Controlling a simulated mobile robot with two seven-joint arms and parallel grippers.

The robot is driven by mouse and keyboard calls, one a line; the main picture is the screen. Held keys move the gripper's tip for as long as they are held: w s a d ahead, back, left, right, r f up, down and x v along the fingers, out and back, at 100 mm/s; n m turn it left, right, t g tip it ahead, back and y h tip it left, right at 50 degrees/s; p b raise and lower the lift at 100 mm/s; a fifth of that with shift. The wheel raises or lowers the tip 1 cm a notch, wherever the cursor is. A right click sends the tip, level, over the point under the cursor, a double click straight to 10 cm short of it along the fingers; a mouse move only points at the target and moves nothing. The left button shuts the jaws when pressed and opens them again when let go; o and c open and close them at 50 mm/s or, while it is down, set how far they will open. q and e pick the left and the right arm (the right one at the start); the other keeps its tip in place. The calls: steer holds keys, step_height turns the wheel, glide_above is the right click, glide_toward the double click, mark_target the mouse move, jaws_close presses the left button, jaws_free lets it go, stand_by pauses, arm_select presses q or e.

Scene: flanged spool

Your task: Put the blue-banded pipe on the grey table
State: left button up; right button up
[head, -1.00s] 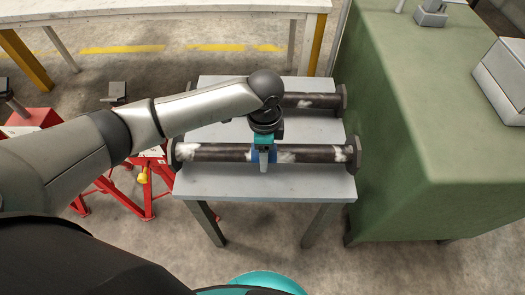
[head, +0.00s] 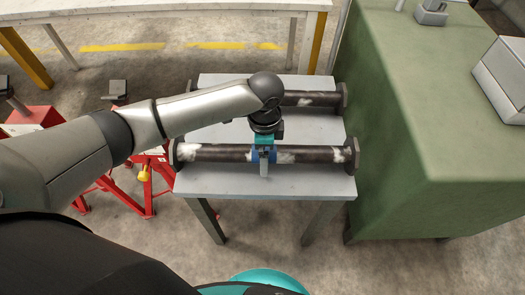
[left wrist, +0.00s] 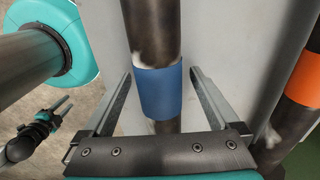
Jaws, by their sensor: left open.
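The blue-banded pipe (head: 213,153), dark with pale worn patches and a flange at each end, lies across the front part of the grey table (head: 230,183). Its blue band (left wrist: 158,92) is at mid-length. My left gripper (head: 264,170) reaches down over the band. In the left wrist view its open fingers (left wrist: 158,97) stand on either side of the band, with gaps to both sides. My right gripper (left wrist: 62,108) shows small at the left of the left wrist view; its jaw state is unclear.
A second flanged pipe (head: 310,99) lies behind, with an orange band (left wrist: 300,78) in the left wrist view. A green cabinet (head: 400,170) stands close on the right. Red stands (head: 150,185) are on the left. Bare table shows between and before the pipes.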

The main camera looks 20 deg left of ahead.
arm_select(q)
steer(key=shift+s+f, duration=0.15)
steer(key=shift+f, duration=0.3)
steer(key=shift+r, duration=0.2)
steer(key=shift+a+r+p, duration=0.25)
steer(key=shift+r+p, duration=0.15)
steer(key=shift+r, duration=0.35)
arm_select(e)
steer(key=w+f+t, duration=0.2)
steer(key=w+f, duration=0.1)
steer(key=w, duration=0.6)
arm_select(q)
step_height(320, 180, up, 3)
steer(key=shift+r+p, duration=0.2)
steer(key=shift+p, duration=0.6)
step_height(320, 180, up, 10)
steer(key=p, duration=0.4)
steer(key=shift+d+r, duration=0.15)
steer(key=shift+r, duration=0.1)
arm_select(e)
steer(key=s+r, duration=0.3)
steer(key=s, duration=0.6)
steer(key=shift+d+g, duration=0.2)
steer(key=shift+g, duration=0.2)
